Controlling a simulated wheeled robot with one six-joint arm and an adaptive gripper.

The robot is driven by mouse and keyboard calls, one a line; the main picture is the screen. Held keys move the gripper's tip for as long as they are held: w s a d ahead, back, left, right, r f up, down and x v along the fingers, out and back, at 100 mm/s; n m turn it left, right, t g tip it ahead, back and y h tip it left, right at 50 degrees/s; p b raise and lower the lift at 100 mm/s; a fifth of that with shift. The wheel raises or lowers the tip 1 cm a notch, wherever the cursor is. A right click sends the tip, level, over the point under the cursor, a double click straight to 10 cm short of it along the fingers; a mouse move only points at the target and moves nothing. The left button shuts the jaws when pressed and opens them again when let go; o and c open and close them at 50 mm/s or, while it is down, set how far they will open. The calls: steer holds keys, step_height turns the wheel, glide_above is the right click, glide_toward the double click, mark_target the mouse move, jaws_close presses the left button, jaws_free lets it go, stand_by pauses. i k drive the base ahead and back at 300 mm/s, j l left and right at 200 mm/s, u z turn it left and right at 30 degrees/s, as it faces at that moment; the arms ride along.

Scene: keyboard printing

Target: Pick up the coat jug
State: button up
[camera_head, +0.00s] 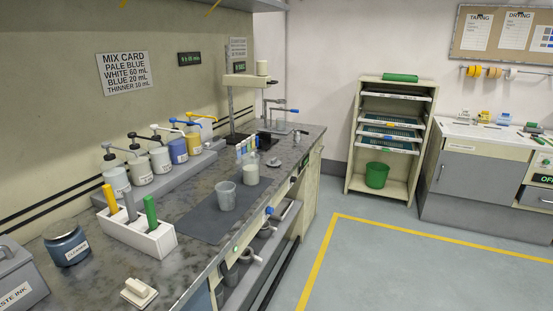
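No label readable here marks one vessel as the coat jug. A translucent grey jug-like cup (226,196) stands upright on the dark mat (205,224) on the counter. A second vessel with pale contents (251,174) stands just behind it, to the right. Several grey jugs with handles, one of them a middle jug (247,257), stand on the shelf under the counter's front edge, partly hidden by the counter top. My gripper is not in view.
A white holder (140,236) with coloured sticks and a dark blue jar (66,244) stand at the counter's left. Pump bottles line the wall ledge (165,175). A rack (389,140) holds a green bin (377,174). The floor (400,260) right of the counter is clear.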

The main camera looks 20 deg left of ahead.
mark_target(251, 172)
steer(key=i, duration=1.75)
steer(key=i+u, duration=0.2)
steer(key=i, duration=0.35)
steer(key=i+l+u, duration=0.2)
steer(key=i, duration=0.3)
steer(key=i+l+u, duration=0.2)
steer(key=i, duration=0.35)
steer(key=j, duration=0.3)
steer(key=i+j+u, duration=0.1)
steer(key=i+j, duration=0.05)
steer(key=j, duration=0.1)
